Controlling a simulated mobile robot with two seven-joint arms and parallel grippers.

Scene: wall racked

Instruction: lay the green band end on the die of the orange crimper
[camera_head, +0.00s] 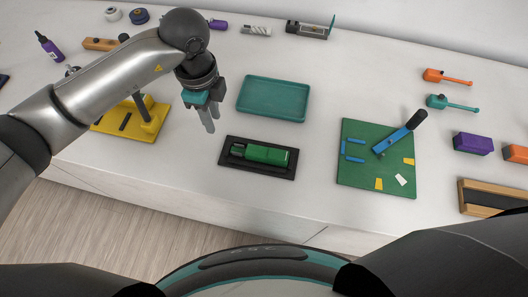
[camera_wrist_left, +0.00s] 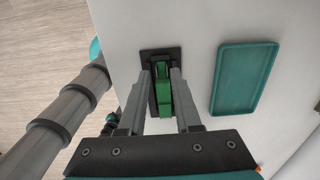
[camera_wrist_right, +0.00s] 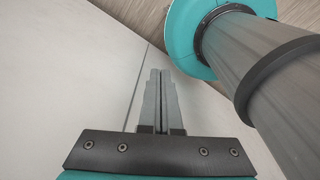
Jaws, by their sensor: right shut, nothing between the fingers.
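An orange tool (camera_head: 446,77) with a rounded head and thin handle lies at the far right; it may be the crimper, but its die is too small to make out. A green piece (camera_head: 264,154) lies in a black tray (camera_head: 230,163) near the front middle; I cannot tell whether it is the band end. The green piece also shows in the left wrist view (camera_wrist_left: 163,95), seen between the fingers. My left gripper (camera_head: 208,127) is open and empty, above the table, left of the black tray. My right gripper (camera_wrist_right: 159,74) is shut and empty, outside the head view.
A teal tray (camera_head: 273,119) lies behind the black tray. A green board (camera_head: 360,180) with a blue lever stands to its right. A teal tool (camera_head: 451,103) lies by the orange one. A yellow base (camera_head: 112,127) is behind my left arm. A purple block (camera_head: 473,143) is at right.

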